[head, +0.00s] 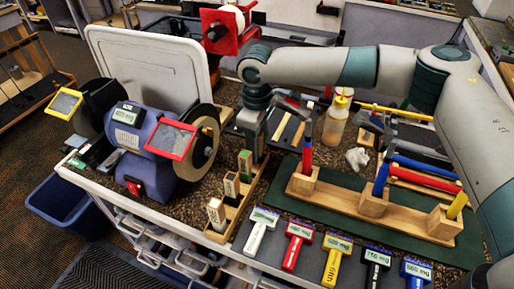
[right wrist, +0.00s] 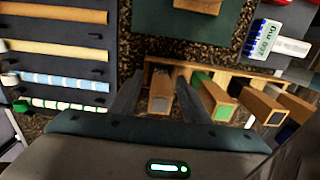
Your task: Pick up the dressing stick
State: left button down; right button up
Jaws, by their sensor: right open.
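A wooden rack (head: 228,232) stands at the front edge of the bench, to the right of the bench grinder (head: 150,145). It holds several upright block-shaped sticks: a pale-topped one (head: 216,212), a dark-topped one (head: 231,187) and a green-topped one (head: 245,165). Which is the dressing stick I cannot tell by its label. My right gripper (head: 258,150) points down at the rack's far end. In the right wrist view, its open fingers (right wrist: 158,105) stand either side of a brown stick with a greyish end (right wrist: 161,88). The green-topped stick (right wrist: 224,107) is to the right of the fingers.
A wooden stand (head: 370,205) with several hammers is on a green mat (head: 320,212) to the right. The grinder's wheel (head: 204,145) is close to my right gripper.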

pick_arm(q)
jog(key=shift+s, duration=0.1)
pick_arm(e)
jog(key=shift+c, duration=0.7)
grip_shut()
pick_arm(q)
jog(key=shift+s, duration=0.2)
pick_arm(e)
jog(key=shift+r, duration=0.1)
